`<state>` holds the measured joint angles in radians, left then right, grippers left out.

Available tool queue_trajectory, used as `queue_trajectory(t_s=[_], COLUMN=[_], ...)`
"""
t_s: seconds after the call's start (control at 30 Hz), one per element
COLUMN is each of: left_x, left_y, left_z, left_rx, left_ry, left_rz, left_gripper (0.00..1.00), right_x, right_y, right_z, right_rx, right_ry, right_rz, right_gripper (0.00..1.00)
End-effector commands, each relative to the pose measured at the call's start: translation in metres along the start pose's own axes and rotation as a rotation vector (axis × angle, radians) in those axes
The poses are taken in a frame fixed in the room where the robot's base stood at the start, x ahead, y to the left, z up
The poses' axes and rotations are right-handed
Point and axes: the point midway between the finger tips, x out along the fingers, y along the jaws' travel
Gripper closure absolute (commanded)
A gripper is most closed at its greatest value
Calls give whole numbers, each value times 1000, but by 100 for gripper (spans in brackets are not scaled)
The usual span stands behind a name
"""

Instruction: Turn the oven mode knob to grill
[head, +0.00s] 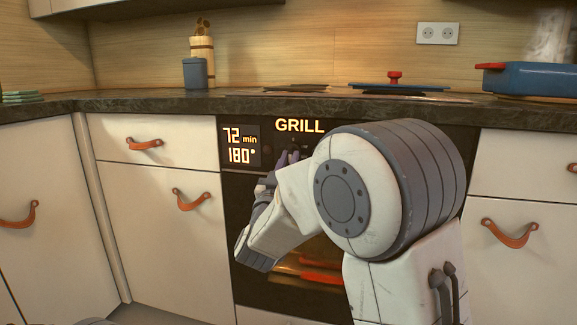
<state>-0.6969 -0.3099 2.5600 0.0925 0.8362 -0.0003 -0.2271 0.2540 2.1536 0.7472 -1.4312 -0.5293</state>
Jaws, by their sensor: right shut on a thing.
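The oven (236,205) is set under the counter, with a dark front panel. Its lit display (241,146) reads 72 min and 180°. The word GRILL (300,125) glows on the panel above the place where my right gripper (289,157) is. My right gripper is shut on the oven mode knob, which is mostly hidden by the fingers and my arm. My right arm covers much of the oven door and the right part of the panel. My left gripper is not in view.
Cream cabinets with leather pulls (145,144) flank the oven. On the dark counter (130,104) stand a blue-grey canister (195,73), a blue lid with a red knob (397,87) and a blue pot (530,80). An orange-red bar (305,276) shows low on the oven.

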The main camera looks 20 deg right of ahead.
Motion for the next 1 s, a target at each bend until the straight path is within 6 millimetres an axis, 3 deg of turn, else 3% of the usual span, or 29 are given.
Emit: queue_trajectory(t_s=[0.57,0.6,0.63,0.67,1.0], left_x=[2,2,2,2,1], left_y=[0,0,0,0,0], left_z=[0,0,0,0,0], left_rx=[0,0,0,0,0], left_ry=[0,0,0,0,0], left_rz=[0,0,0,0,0], left_gripper=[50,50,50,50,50], right_x=[-1,-1,-1,-1,-2], right_y=[-3,-3,-2,-2,-1], right_z=[2,2,2,2,0], right_rx=[27,27,27,26,26], right_ry=[-5,-5,-4,-4,-3], right_rz=[4,4,5,5,9], right_gripper=[100,69,57,54,54])
